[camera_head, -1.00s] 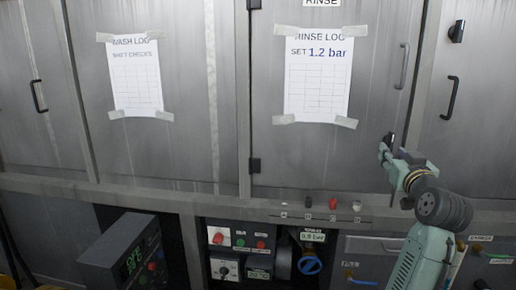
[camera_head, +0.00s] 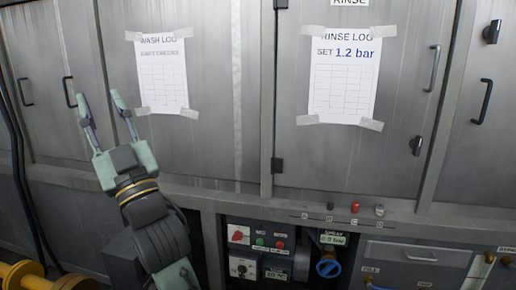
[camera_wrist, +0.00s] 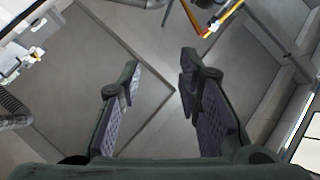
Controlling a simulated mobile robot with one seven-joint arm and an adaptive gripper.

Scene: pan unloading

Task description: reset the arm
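My gripper (camera_head: 95,94) is raised at the left in the head view, in front of the left cabinet doors, beside the wash log sheet. Its two fingers point up and are spread apart with nothing between them. In the wrist view my gripper (camera_wrist: 160,68) is also open and empty, with grey floor beyond the fingers. My arm hides part of the lower left front.
The rinse door bears a rinse log sheet (camera_head: 343,77) marked 1.2 bar, and a black knob (camera_head: 416,145). Below are a ledge with small buttons (camera_head: 355,208), a control panel (camera_head: 259,240) and a blue valve wheel (camera_head: 328,268). Yellow pipework (camera_head: 35,278) lies at lower left.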

